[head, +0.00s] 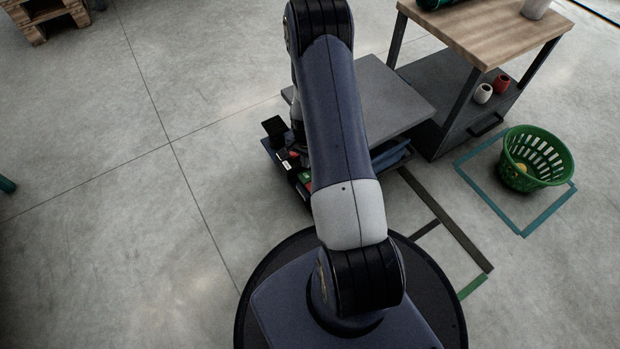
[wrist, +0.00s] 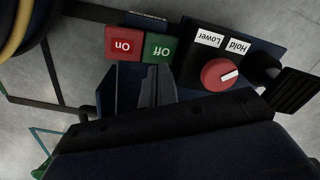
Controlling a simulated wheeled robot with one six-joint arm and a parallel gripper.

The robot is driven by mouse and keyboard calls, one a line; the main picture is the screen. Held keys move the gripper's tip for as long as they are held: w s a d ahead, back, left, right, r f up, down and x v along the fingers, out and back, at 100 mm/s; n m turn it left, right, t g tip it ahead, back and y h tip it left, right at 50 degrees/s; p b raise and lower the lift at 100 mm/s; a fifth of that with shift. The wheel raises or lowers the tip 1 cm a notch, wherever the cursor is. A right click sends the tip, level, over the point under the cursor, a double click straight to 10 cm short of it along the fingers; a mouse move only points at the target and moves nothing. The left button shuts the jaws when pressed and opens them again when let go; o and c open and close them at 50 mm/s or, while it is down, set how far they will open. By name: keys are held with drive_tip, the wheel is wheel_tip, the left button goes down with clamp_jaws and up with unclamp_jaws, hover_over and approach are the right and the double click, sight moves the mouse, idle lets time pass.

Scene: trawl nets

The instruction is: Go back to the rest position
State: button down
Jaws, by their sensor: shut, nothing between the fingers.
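My gripper (wrist: 156,82) shows in the wrist view with its fingers shut and nothing between them. Its tips are just below the green Off button (wrist: 159,48) in the picture; I cannot tell whether they touch it. The red On button (wrist: 124,43) is left of the Off button. A red knob (wrist: 219,74) with a white pointer mark sits to the right, near the Lower and Hold labels. In the head view my arm reaches away over the control panel, and the gripper is hidden behind the arm.
A grey platform (head: 375,95) is beside my arm. A wooden-topped table (head: 480,30) stands behind right, with a red cup (head: 502,84) and a white cup (head: 483,94) on its lower shelf. A green basket (head: 545,150) holds something yellow.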

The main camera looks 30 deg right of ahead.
sight(306, 176)
drive_tip(key=shift+r+p, duration=0.35)
drive_tip(key=shift+r, duration=0.45)
drive_tip(key=shift+f, duration=0.15)
wheel_tip(306, 176, down, 7)
drive_tip(key=b, duration=0.4)
drive_tip(key=shift+b, duration=0.35)
drive_tip(key=shift+r, duration=0.3)
